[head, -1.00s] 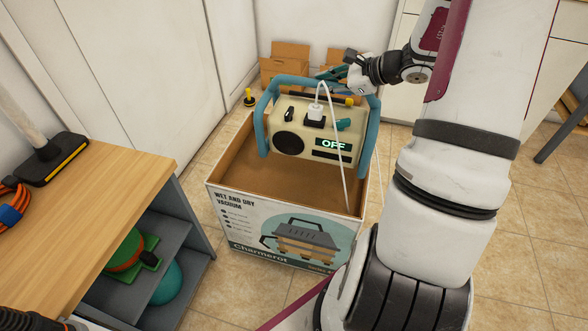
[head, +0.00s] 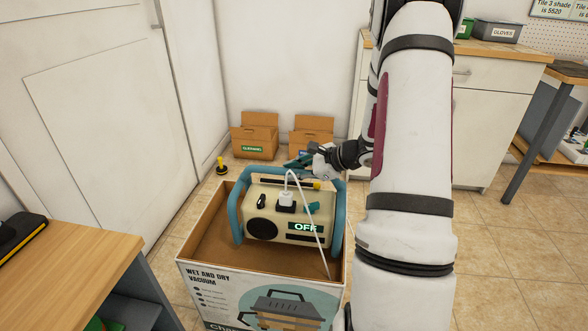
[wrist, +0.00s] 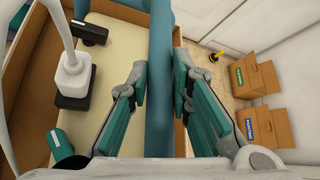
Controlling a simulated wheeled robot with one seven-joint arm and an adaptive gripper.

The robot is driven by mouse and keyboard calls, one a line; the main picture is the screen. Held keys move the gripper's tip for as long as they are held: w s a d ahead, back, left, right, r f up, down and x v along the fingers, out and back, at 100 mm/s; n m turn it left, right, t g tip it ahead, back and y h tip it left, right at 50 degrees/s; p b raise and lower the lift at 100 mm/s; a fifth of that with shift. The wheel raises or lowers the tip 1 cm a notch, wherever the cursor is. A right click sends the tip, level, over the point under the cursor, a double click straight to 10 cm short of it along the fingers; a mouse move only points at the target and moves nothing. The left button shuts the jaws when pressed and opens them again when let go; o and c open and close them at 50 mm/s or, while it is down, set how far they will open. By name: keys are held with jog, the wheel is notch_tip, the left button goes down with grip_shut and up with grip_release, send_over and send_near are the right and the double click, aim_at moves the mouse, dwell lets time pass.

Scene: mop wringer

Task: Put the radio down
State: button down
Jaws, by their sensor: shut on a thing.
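The cream radio (head: 265,222) with a teal frame handle sits upright inside the open cardboard vacuum box (head: 205,275); its display reads OFF. I cannot tell whether it rests on the box floor or hangs above it. My gripper (head: 303,163) is shut on the teal top handle bar (wrist: 160,35), with one finger on each side in the wrist view. A white plug (head: 286,196) sits in a black socket on the radio, and its white cord loops up near my gripper and down over the radio's front. Part of the handle is hidden behind my fingers.
Two small cardboard boxes stand by the back wall, one (head: 254,136) at left and one (head: 310,134) closer to my arm. A yellow-and-black object (head: 221,166) stands on the tiles. A wooden-topped bench (head: 80,265) is at left. Tiled floor at right is open.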

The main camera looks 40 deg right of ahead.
jog(key=shift+w+f+b, duration=0.1)
jog(key=shift+f+b, duration=0.35)
jog(key=shift+f, duration=0.85)
jog(key=c, duration=1.4)
grip_release()
jog(key=shift+f, duration=0.2)
jog(key=shift+c, duration=0.2)
jog(key=shift+r, duration=0.1)
